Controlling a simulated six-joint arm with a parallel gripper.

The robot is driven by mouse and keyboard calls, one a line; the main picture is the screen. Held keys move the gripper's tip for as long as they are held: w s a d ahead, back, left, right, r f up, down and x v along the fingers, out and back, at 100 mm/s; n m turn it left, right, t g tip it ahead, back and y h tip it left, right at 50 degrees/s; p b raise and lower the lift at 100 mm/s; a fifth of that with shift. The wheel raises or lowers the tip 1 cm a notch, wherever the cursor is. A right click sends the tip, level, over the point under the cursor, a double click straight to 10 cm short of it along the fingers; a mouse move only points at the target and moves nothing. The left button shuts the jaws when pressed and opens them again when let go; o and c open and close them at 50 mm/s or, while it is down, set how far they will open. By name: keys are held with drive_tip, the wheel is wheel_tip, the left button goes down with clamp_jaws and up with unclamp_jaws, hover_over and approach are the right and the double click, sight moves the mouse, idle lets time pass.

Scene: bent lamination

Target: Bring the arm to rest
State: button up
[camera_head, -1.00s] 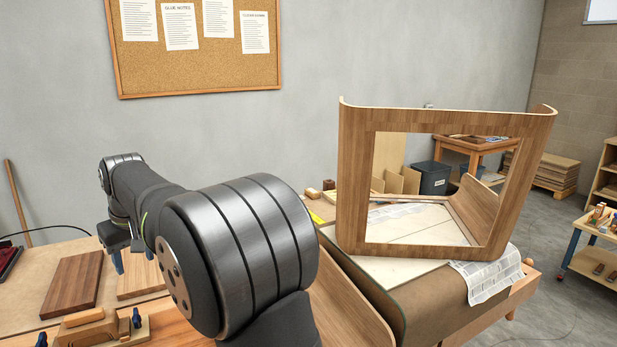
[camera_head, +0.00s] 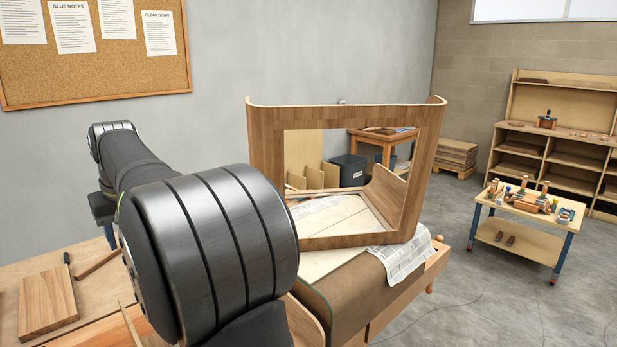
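My arm (camera_head: 205,255) fills the lower left of the head view, with its large dark joint close to the camera. The arm reaches back and left to a smaller joint (camera_head: 112,128). A small part of the arm's far end (camera_head: 103,208) shows at its left side, above the bench. My gripper's fingers cannot be made out; they are hidden behind the arm or too small to tell.
The bench carries a wooden board (camera_head: 47,302) at the left and newspaper (camera_head: 405,258) under the frame. A dark bin (camera_head: 348,170) stands behind. A small trolley with tools (camera_head: 515,250) and shelves (camera_head: 560,150) are at the right. The floor (camera_head: 480,305) between is open.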

drive_tip(key=w+d+r+m, duration=0.2)
drive_tip(key=w+d+r, duration=0.1)
drive_tip(key=d, duration=0.5)
drive_tip(key=w+d+r+m, duration=0.2)
drive_tip(key=w+d+r, duration=0.1)
drive_tip(key=d, duration=0.5)
drive_tip(key=shift+d+t+h, duration=0.25)
drive_tip(key=shift+t+h, duration=0.05)
drive_tip(key=shift+h, duration=0.1)
drive_tip(key=shift+a, duration=0.1)
drive_tip(key=s+a+f+n, duration=0.2)
drive_tip(key=s+a+f, duration=0.1)
drive_tip(key=a, duration=0.6)
drive_tip(key=s+a+f+n, duration=0.2)
drive_tip(key=s+a+f, duration=0.1)
drive_tip(key=a, duration=0.6)
drive_tip(key=shift+s+f+g+y, duration=0.35)
drive_tip(key=shift+s+g+y, duration=0.05)
drive_tip(key=shift+s, duration=0.15)
